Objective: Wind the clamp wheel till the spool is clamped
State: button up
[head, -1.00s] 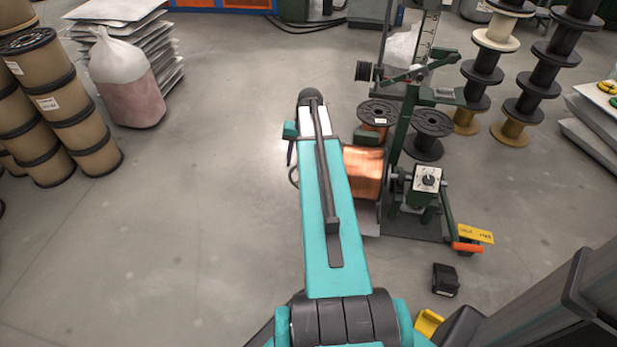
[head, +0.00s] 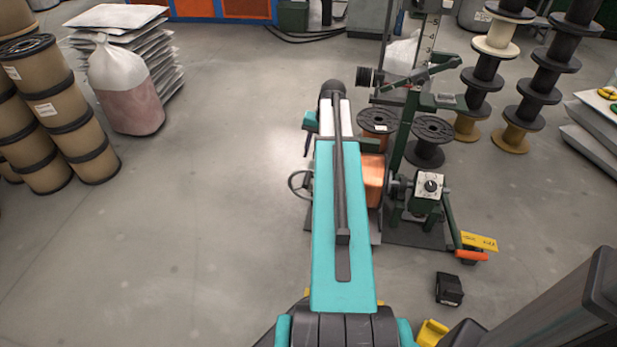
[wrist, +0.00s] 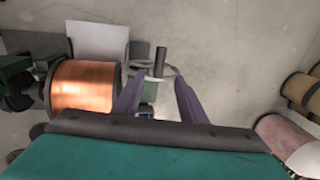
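The copper spool (wrist: 85,85) lies at the left in the wrist view, in its green stand. In the head view its copper face (head: 374,182) shows just right of my arm, which hides the rest. What looks like the clamp wheel (wrist: 170,71), a thin pale ring with a dark upright handle (wrist: 160,60), is near the top middle of the wrist view. In the head view a dark ring (head: 298,184) shows left of my arm. My gripper (wrist: 160,74) is open, with the wheel seen between and beyond its fingertips. Contact cannot be told.
A black block (head: 448,289) lies on the floor. Stacked spools (head: 60,120) and a pink-filled bag (head: 125,88) stand left. The floor between is clear.

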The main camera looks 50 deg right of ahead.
aim_at(308, 178)
jog(key=f+b, duration=0.1)
jog(key=f, duration=0.3)
jog(key=w+a+f+b, duration=0.1)
jog(key=f, duration=0.3)
jog(key=w+f+b, duration=0.1)
jog(key=f, duration=0.3)
jog(key=shift+a+f+b, duration=0.2)
jog(key=shift+f+b, duration=0.15)
jog(key=shift+f, duration=0.05)
jog(key=shift+c, duration=0.3)
jog(key=shift+w, duration=0.1)
grip_shut()
